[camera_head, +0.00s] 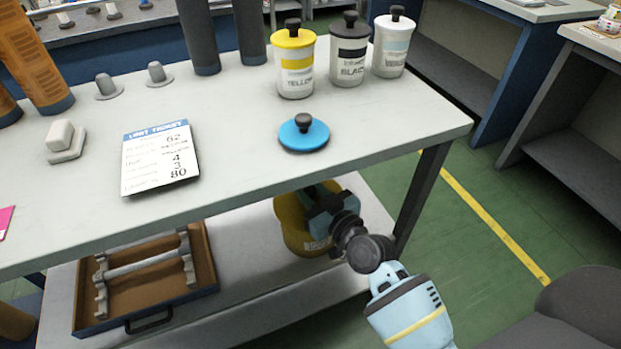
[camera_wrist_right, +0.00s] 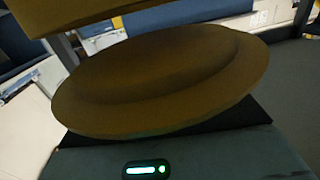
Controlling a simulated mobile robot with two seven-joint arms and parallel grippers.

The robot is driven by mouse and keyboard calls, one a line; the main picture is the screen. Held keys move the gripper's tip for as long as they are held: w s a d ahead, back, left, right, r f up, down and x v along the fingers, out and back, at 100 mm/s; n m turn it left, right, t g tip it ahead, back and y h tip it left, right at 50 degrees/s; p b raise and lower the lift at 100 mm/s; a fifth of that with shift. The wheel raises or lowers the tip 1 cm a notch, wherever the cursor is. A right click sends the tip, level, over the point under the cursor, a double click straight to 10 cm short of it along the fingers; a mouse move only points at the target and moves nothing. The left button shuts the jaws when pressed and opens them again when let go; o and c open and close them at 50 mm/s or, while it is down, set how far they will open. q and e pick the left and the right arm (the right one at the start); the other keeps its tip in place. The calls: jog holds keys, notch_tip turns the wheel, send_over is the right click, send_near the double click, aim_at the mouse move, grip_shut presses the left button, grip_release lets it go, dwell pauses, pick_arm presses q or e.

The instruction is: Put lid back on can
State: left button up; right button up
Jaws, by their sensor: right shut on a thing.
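A yellow can (camera_head: 290,225) with a small label stands on the lower shelf, partly hidden by my right gripper (camera_head: 330,205). The gripper reaches under the tabletop and is at the can's upper part. In the right wrist view, a wide dark-yellow disc (camera_wrist_right: 160,85), like a lid with a flat rim, fills the middle, close in front of the gripper, which is shut. A dark-yellow piece also shows along that view's top edge. I cannot tell exactly how disc and can meet. A blue lid (camera_head: 304,134) with a dark knob lies on the tabletop. My left gripper is not in view.
The tabletop (camera_head: 240,135) overhangs the shelf (camera_head: 240,270). Yellow (camera_head: 295,65), black (camera_head: 349,55) and white (camera_head: 392,45) ink cans stand at its back right. A table leg (camera_head: 422,195) is just right of my gripper. A wooden tray (camera_head: 150,283) sits left on the shelf.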

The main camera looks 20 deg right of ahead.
aim_at(310, 189)
jog(key=shift+w+d+f, duration=0.15)
jog(key=shift+w+d, duration=0.1)
jog(key=shift+w, duration=0.45)
jog(key=shift+w+d+f, duration=0.1)
jog(key=shift+w+d, duration=0.15)
jog(key=shift+w, duration=0.4)
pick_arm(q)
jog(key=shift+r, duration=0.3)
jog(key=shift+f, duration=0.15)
pick_arm(e)
jog(key=shift+f, duration=0.2)
jog(key=shift+f+b, duration=0.55)
jog(key=shift+f, duration=0.15)
jog(key=shift+f+b, duration=0.5)
jog(key=shift+f, duration=0.05)
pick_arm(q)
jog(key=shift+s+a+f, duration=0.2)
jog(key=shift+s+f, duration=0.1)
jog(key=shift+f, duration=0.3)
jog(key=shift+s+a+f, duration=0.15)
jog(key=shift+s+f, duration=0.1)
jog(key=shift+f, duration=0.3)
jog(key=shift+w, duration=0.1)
pick_arm(e)
jog(key=o, duration=1.1)
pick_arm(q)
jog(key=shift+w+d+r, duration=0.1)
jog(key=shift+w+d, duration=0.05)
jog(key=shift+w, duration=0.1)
